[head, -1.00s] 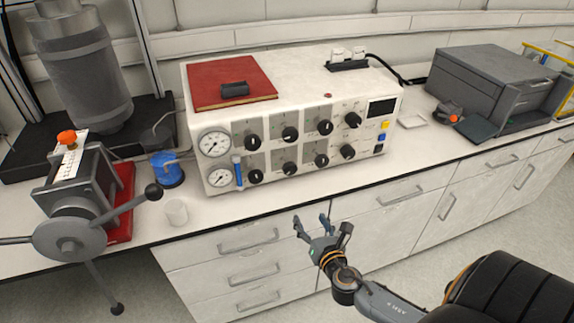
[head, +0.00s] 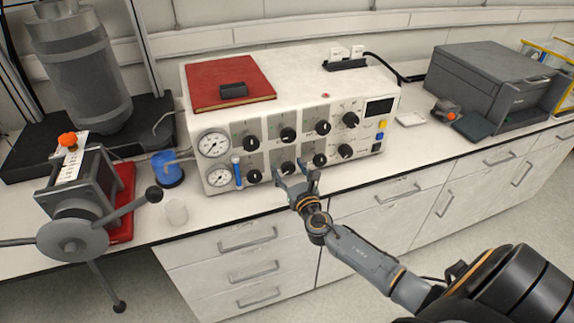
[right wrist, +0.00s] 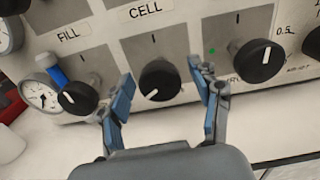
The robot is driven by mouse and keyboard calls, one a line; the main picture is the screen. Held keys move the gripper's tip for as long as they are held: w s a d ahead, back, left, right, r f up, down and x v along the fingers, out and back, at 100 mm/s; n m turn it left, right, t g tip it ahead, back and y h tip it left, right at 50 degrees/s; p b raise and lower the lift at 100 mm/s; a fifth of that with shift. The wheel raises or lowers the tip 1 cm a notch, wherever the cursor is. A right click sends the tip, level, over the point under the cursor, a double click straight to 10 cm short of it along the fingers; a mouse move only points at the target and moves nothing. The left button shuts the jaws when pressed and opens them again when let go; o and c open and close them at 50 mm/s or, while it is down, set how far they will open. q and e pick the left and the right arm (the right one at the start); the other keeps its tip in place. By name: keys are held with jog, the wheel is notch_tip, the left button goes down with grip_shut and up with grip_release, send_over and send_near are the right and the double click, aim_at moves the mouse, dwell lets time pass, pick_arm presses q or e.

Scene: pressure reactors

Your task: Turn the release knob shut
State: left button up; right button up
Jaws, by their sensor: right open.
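The white control panel (head: 225,148) has two rows of black knobs and two gauges on its front. My right gripper (head: 297,172) is open in front of the lower row. In the right wrist view, its blue-padded fingertips (right wrist: 161,82) lie to either side of a black knob (right wrist: 157,84) under the word CELL. That knob's white line points down and left. I cannot tell how far the fingers reach around it. Neighbouring knobs sit to the left (right wrist: 77,98) and right (right wrist: 257,62). No release label is readable. My left gripper is not in view.
A red book (head: 230,88) lies on top of the panel. A hand-wheel press (head: 75,205) and a small clear cup (head: 176,212) stand to the left. A dark grey box (head: 495,85) is at the right. The bench edge runs below the panel.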

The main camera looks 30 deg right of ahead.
jog(key=shift+w+d, duration=0.15)
jog(key=shift+w, duration=0.55)
jog(key=c, duration=1.2)
